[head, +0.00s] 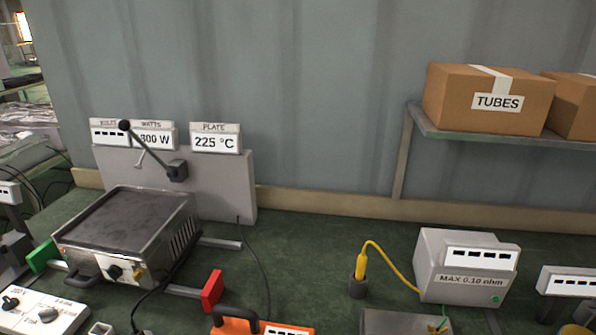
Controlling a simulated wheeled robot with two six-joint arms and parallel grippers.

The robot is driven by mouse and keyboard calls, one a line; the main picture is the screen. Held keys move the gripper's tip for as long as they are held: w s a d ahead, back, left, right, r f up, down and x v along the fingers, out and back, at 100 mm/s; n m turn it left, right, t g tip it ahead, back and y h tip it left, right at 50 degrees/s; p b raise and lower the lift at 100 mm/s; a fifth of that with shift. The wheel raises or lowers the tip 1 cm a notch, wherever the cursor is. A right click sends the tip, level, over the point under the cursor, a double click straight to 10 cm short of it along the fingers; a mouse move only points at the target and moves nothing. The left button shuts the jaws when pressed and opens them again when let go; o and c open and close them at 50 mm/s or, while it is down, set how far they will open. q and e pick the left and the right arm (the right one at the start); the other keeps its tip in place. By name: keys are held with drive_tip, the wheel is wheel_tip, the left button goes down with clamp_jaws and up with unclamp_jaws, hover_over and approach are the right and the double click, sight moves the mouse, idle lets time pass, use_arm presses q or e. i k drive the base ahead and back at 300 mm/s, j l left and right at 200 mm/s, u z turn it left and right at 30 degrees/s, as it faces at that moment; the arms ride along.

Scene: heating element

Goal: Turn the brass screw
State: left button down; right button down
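A steel hot plate (128,225) with a dark flat top stands on the green bench at the left. Its front has a black knob (115,272). Just right of the knob is a small brass-coloured part (138,274); it looks like the brass screw, but it is too small to make out a slot or its angle. Neither of my grippers shows in the head view, and nothing is seen touching the hot plate's front.
A grey panel (235,185) with a black-ball lever (125,126) and displays, one reading 225 °C (214,143), stands behind. Green (42,256) and red (213,290) blocks flank the plate. A meter (465,268) with a yellow probe (361,266) stands right.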

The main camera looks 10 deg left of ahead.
sight(139, 273)
drive_tip(key=l+u, duration=0.15)
drive_tip(key=u, duration=0.2)
drive_tip(key=k+l+u, duration=0.15)
drive_tip(key=u, duration=0.2)
